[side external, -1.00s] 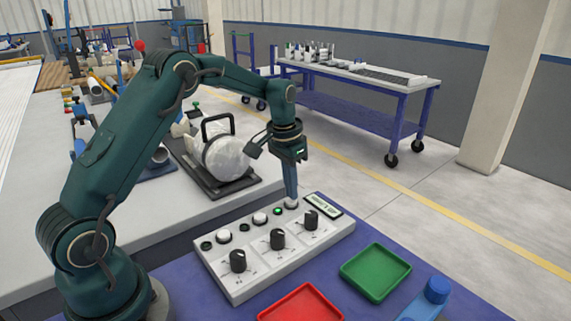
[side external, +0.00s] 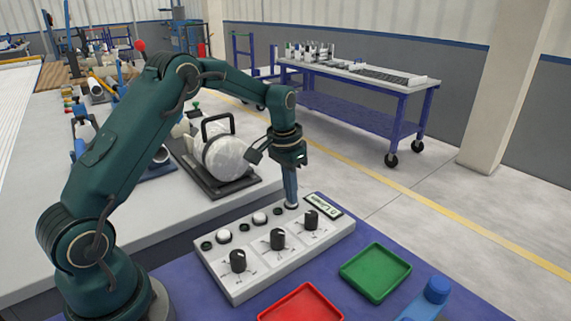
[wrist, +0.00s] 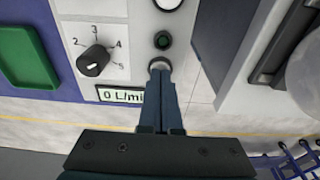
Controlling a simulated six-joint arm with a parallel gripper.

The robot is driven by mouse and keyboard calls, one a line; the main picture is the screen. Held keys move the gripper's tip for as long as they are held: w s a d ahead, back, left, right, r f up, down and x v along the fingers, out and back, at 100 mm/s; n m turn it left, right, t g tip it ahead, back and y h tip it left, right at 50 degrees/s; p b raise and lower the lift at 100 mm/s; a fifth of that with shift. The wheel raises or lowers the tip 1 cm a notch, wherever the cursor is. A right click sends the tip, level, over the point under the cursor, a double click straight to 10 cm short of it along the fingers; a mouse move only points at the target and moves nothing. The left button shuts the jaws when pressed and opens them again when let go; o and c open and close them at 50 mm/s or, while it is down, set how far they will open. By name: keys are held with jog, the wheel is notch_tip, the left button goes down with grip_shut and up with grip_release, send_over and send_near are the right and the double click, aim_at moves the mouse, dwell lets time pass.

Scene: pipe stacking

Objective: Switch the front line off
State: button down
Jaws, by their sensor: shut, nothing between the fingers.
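The white control panel (side external: 262,262) carries three black knobs, white round buttons and small round lamps. My gripper (side external: 291,205) is shut and points down at the button at the panel's far right end. In the wrist view, the fingertips (wrist: 160,76) meet the edge of that button (wrist: 158,63) and partly hide it. The lamp beside it (wrist: 162,40) is dark green and looks unlit. The display (wrist: 120,95) reads "0 L/mi", its end hidden by my fingers. The knob (wrist: 93,61) nearest the display has a numbered dial.

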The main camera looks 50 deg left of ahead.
notch_tip(320, 180, up, 7)
dwell(0.9)
dwell(0.4)
